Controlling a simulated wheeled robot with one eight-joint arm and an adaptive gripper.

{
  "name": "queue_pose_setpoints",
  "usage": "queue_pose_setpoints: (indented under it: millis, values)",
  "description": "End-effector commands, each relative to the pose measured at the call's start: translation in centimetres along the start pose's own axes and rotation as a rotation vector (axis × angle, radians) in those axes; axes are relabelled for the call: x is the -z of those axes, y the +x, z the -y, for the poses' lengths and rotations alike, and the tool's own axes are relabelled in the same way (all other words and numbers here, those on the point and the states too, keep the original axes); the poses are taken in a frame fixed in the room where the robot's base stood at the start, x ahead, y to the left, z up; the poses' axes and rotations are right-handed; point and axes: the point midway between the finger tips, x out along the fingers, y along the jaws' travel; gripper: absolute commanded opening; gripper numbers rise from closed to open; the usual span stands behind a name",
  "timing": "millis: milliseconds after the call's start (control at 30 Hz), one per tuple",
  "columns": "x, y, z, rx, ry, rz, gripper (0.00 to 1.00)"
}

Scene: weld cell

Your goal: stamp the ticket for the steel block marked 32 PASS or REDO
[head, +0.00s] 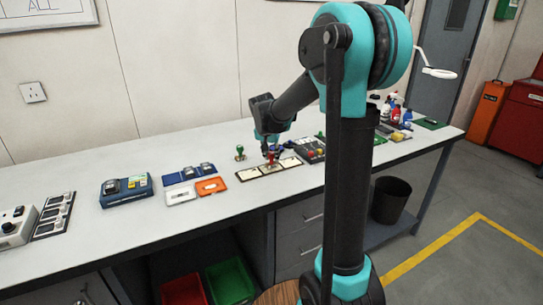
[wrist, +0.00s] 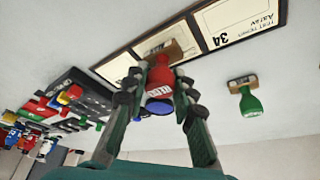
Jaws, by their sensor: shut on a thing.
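My gripper (wrist: 160,92) is shut on a red-handled stamp (wrist: 160,80) with a wooden base, lettering on its end facing the wrist camera. In the head view my gripper (head: 270,148) is above the dark ticket holder (wrist: 122,50). The stamp's base is over the middle ticket; I cannot tell whether it touches. A neighbouring ticket (wrist: 240,24) reads 34. A green-handled stamp (wrist: 246,101) stands free on the bench; it also shows in the head view (head: 240,153). No block marked 32 is readable.
Left of the holder are a blue tray (head: 176,179) with dark pieces, an orange tray (head: 212,186), a white tray (head: 181,196) and a blue device (head: 127,190). A dark unit with coloured knobs (head: 311,149) stands right of it. Bare bench lies in front.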

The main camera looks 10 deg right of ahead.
Motion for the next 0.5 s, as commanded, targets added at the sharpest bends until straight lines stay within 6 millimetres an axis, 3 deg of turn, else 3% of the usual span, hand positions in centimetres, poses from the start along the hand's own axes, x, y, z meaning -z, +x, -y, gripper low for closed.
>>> queue_pose_setpoints:
  millis: [500]
  values:
    - [-0.15,0.43,0.02,0.000,0.000,0.000,0.07]
